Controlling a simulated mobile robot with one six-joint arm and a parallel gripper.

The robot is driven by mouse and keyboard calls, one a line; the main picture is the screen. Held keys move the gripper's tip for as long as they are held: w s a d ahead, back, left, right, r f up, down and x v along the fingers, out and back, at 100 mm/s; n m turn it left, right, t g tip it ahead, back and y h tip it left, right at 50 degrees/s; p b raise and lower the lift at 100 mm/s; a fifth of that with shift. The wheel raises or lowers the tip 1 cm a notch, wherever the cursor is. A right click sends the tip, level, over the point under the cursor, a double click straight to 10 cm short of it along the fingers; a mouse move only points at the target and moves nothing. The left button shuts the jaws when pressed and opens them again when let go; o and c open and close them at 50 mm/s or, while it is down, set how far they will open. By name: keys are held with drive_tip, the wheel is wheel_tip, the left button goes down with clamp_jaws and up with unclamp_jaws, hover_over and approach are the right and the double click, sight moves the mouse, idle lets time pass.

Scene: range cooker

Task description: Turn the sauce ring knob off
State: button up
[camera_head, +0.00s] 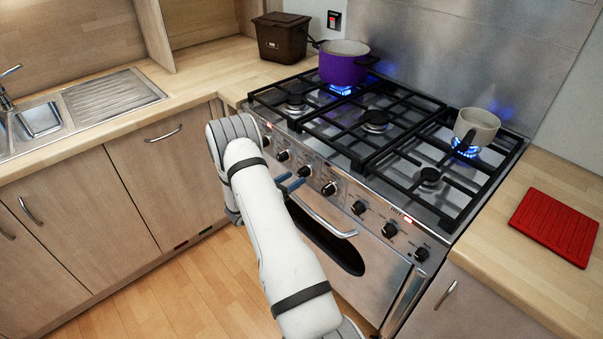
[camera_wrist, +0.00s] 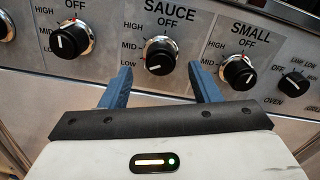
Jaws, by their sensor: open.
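The sauce knob (camera_wrist: 158,57) is a black knob with a metal ring, under the "SAUCE" and "OFF" labels in the wrist view. Its white mark is on the lower part of its face, away from the OFF label at the top. In the head view the sauce knob (camera_head: 283,156) appears on the cooker's front panel. My gripper (camera_wrist: 160,68) is open, with one blue finger to either side of the sauce knob's lower part; contact cannot be told. In the head view my gripper (camera_head: 288,182) is in front of the panel, partly hidden by my arm.
The small knob (camera_wrist: 238,72) is close to the right finger, and another knob (camera_wrist: 70,41) is left. The oven handle (camera_head: 325,217) runs below the panel. A purple pot (camera_head: 343,64) and a pale pan (camera_head: 477,127) stand over blue flames. A red board (camera_head: 555,228) lies right.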

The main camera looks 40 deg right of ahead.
sight(299, 175)
drive_tip(key=shift+w+d, duration=0.15)
drive_tip(key=shift+d, duration=1.95)
drive_tip(key=shift+c, duration=0.5)
drive_tip(key=c, duration=0.6)
drive_tip(key=shift+d+r, duration=0.1)
drive_tip(key=shift+d, duration=0.1)
drive_tip(key=shift+c, duration=0.4)
drive_tip(key=shift+a, duration=0.2)
drive_tip(key=shift+a+f, duration=0.1)
drive_tip(key=shift+f, duration=0.1)
